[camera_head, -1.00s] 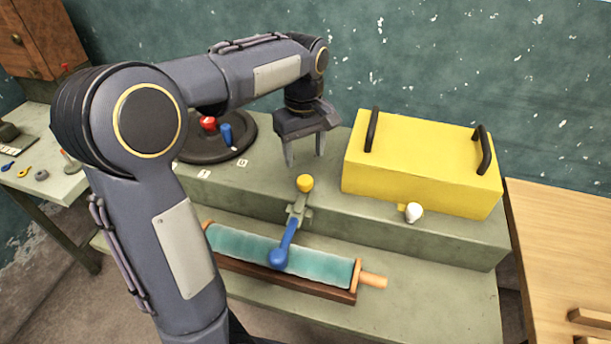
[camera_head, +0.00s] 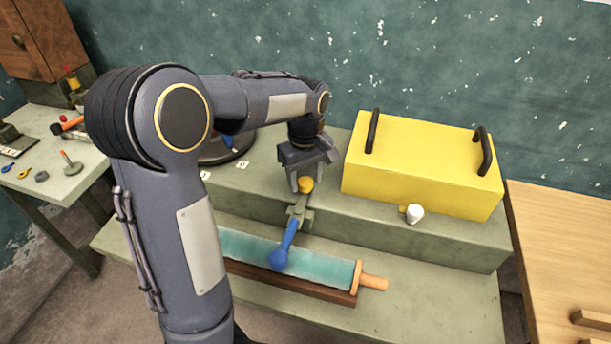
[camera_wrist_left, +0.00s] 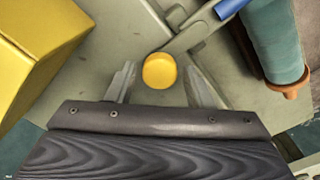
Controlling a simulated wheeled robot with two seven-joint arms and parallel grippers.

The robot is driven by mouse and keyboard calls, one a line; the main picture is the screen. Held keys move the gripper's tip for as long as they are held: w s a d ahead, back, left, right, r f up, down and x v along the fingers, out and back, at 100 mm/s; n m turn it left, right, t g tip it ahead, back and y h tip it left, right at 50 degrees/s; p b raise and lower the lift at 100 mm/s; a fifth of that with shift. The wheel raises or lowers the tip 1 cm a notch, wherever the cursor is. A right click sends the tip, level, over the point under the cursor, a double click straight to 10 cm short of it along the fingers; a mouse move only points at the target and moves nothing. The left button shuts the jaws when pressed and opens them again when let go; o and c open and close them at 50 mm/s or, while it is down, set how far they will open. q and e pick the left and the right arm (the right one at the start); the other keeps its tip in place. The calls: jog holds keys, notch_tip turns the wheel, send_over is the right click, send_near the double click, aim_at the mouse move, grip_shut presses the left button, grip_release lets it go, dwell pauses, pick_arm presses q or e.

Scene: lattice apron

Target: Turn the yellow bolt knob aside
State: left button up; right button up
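The yellow bolt knob (camera_head: 305,185) stands on the front edge of the grey-green raised bench, at the top of a small grey bracket (camera_head: 298,211). A blue-handled lever (camera_head: 285,247) slants down from the bracket. My left gripper (camera_head: 307,185) is open, with its fingers pointing down around or just above the knob. In the left wrist view the knob (camera_wrist_left: 160,71) lies between the two spread fingertips (camera_wrist_left: 160,85), with a gap on each side. I cannot tell the exact height difference. My right gripper is not in view.
A yellow box (camera_head: 420,165) with black handles stands right of the gripper, with a white knob (camera_head: 415,214) at its front. A teal roller (camera_head: 320,262) lies on the lower bench in front. A dark round disc (camera_head: 225,155) is partly hidden behind my left arm.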

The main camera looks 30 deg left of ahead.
pick_arm(q)
jog(key=c, duration=0.7)
jog(key=shift+m, duration=0.3)
jog(key=m+p, duration=0.1)
jog(key=m, duration=0.2)
jog(key=shift+r+m, duration=0.1)
jog(key=shift+m, duration=0.2)
jog(key=m+p, duration=0.1)
jog(key=m, duration=0.3)
jog(key=m+p, duration=0.1)
jog(key=m, duration=0.4)
jog(key=m+p, duration=0.1)
jog(key=m, duration=0.3)
jog(key=shift+m, duration=0.3)
